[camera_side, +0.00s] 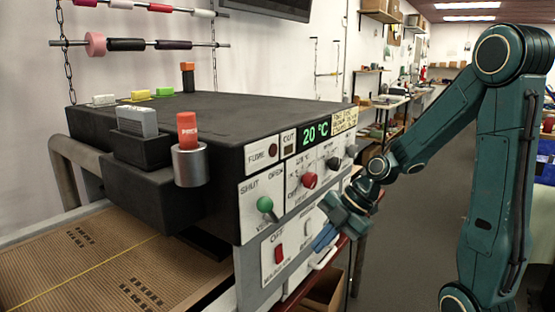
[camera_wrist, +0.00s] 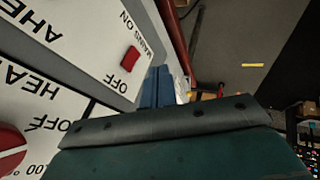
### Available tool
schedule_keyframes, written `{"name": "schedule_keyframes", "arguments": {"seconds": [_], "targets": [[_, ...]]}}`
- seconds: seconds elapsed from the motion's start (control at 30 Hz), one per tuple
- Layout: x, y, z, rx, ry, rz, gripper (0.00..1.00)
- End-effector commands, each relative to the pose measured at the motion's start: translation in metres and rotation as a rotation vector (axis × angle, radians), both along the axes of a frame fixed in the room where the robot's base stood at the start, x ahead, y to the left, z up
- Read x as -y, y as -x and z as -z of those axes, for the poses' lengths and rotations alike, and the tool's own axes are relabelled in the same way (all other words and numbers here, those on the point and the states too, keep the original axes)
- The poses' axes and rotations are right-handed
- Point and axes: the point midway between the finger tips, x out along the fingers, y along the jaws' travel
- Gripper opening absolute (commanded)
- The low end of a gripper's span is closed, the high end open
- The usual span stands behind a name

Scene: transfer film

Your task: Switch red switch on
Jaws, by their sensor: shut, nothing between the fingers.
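The red switch (camera_side: 279,254) is a small rocker on a white plate low on the front of the black machine. Its plate is marked OFF and MAINS ON. In the wrist view the red switch (camera_wrist: 130,60) lies up and left of my fingertips, between the two labels. My gripper (camera_side: 324,238) is shut and empty, its blue fingers pointing at the panel to the right of the switch. In the wrist view my gripper (camera_wrist: 157,86) shows its fingers together, apart from the switch. Which way the rocker is tipped is hard to tell.
A green knob (camera_side: 265,204) marked SHUT and OPEN sits above the switch. A red dial (camera_side: 310,180) is to its upper right, and a display (camera_side: 316,134) reads 20 °C. A white handle (camera_side: 325,257) is below my gripper. Open floor (camera_side: 410,245) lies right.

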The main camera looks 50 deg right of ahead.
Motion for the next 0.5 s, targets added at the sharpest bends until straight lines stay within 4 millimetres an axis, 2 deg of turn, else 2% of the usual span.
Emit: {"name": "schedule_keyframes", "arguments": {"seconds": [0.5], "targets": [[-0.022,-0.028,0.049,-0.001,0.001,-0.003,0.0]]}}
